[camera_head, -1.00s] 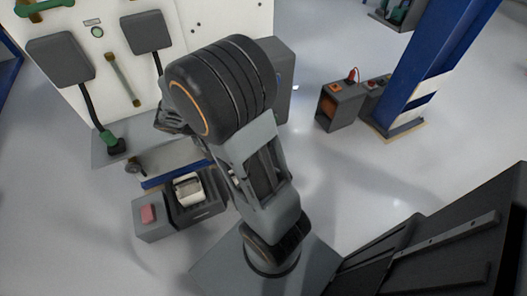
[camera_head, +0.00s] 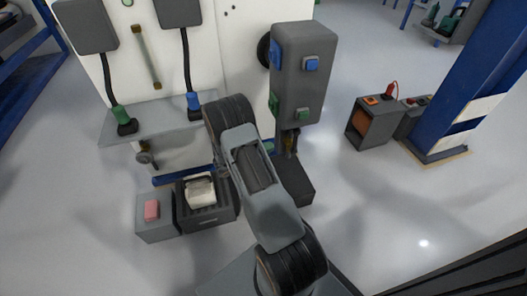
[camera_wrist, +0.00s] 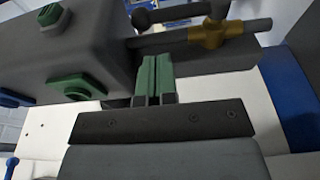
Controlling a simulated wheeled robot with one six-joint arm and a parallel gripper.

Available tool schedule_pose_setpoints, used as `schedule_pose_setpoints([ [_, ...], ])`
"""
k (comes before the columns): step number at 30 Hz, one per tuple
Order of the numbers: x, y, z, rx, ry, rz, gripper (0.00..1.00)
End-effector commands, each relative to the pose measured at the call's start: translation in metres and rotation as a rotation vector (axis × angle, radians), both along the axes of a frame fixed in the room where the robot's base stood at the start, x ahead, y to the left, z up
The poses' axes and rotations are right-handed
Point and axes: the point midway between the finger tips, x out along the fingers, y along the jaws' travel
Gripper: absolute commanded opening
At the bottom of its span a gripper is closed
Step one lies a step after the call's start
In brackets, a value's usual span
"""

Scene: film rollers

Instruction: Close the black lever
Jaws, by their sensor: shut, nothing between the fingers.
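In the wrist view, a brass valve fitting (camera_wrist: 208,36) sits on a grey pipe. A dark bar with a rounded end (camera_wrist: 142,18) runs beside the fitting and looks like the black lever; its exact angle is hard to judge. My gripper (camera_wrist: 156,75) shows green fingertips pressed together with nothing between them. The fingertips point toward the pipe, below and left of the brass fitting in the picture; whether they touch anything cannot be told. In the head view, brass (camera_head: 290,142) shows under the grey button box, and my arm hides my gripper.
The grey box (camera_head: 303,75) with blue and green buttons stands close to my arm; its buttons also fill the wrist view's left. Low grey bins (camera_head: 156,224) sit on the floor.

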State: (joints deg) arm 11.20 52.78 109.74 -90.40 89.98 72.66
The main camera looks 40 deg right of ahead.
Motion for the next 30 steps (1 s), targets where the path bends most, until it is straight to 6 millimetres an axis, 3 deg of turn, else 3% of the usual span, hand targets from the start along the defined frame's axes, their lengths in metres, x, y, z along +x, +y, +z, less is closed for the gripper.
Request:
schedule_pose_setpoints([
  [6,-0.009,-0.042,-0.002,0.001,0.0,-0.005,0.0],
  [15,-0.016,-0.08,-0.002,0.002,0.002,-0.002,0.0],
  [30,-0.018,-0.092,0.0,0.001,0.002,0.0,0.0],
])
